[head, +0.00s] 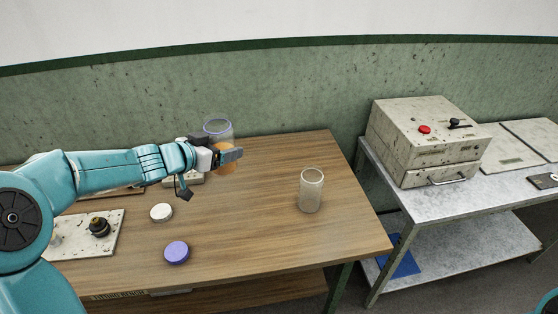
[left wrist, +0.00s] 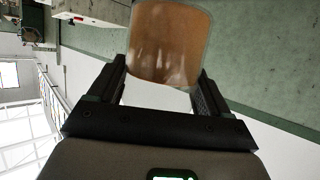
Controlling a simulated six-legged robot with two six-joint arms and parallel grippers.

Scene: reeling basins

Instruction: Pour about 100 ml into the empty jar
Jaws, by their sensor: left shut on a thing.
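My left gripper (head: 228,156) is shut on a clear jar (head: 217,126) holding orange-brown liquid, over the back part of the wooden table. The jar looks upright in the head view; I cannot tell whether its base touches the table. In the left wrist view the held jar (left wrist: 170,45) sits between the two fingers (left wrist: 160,95), its brown contents filling most of what shows. An empty clear jar (head: 311,190) stands upright on the table, to the right and nearer, apart from the gripper. My right gripper is not in view.
On the wooden table (head: 260,240) lie a white lid (head: 161,212) and a purple lid (head: 177,252). A pale panel with a black knob (head: 98,227) is at left. A metal bench (head: 430,200) with a grey box (head: 425,140) stands right. The table between the jars is clear.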

